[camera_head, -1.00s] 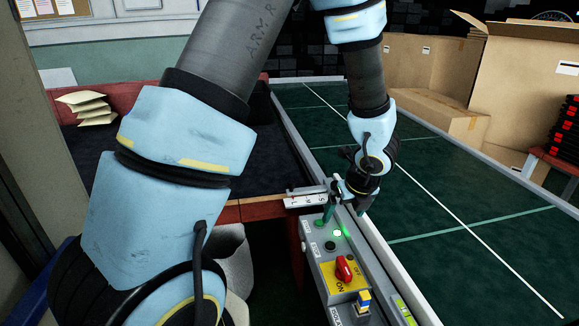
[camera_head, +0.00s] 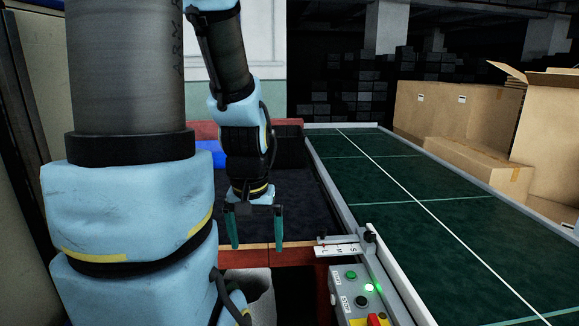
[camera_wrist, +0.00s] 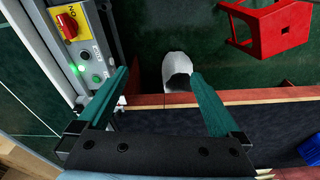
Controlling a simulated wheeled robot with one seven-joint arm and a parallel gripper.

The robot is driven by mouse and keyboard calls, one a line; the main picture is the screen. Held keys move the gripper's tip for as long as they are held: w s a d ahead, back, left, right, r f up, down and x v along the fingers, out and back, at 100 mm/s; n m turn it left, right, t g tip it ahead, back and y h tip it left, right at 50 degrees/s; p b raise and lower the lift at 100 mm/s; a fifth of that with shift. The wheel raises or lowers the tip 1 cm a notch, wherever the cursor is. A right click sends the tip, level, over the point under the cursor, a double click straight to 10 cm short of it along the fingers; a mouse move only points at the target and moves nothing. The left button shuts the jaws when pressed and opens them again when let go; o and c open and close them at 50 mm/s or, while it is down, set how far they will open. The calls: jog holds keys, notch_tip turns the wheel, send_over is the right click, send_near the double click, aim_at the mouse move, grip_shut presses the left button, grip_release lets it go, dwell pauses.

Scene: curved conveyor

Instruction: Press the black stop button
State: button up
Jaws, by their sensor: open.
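The black stop button (camera_head: 362,301) is on the grey control box (camera_head: 341,287) at the lower right of the head view, in front of the green start button (camera_head: 351,274). A lit green lamp (camera_head: 369,287) is beside them. The black button also shows in the wrist view (camera_wrist: 86,57), between the red switch and the lamp. My gripper (camera_head: 257,246) is open and empty, its teal fingers pointing down, apart from the box and to its left. In the wrist view the box lies left of the fingers (camera_wrist: 159,73).
A red switch (camera_head: 375,320) is on the box, cut by the frame edge. The green conveyor (camera_head: 400,180) runs behind the box along a metal rail. Cardboard boxes (camera_head: 455,115) stand at the right. A red stool (camera_wrist: 268,28) shows in the wrist view.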

grip_shut()
dwell(0.8)
dwell(0.8)
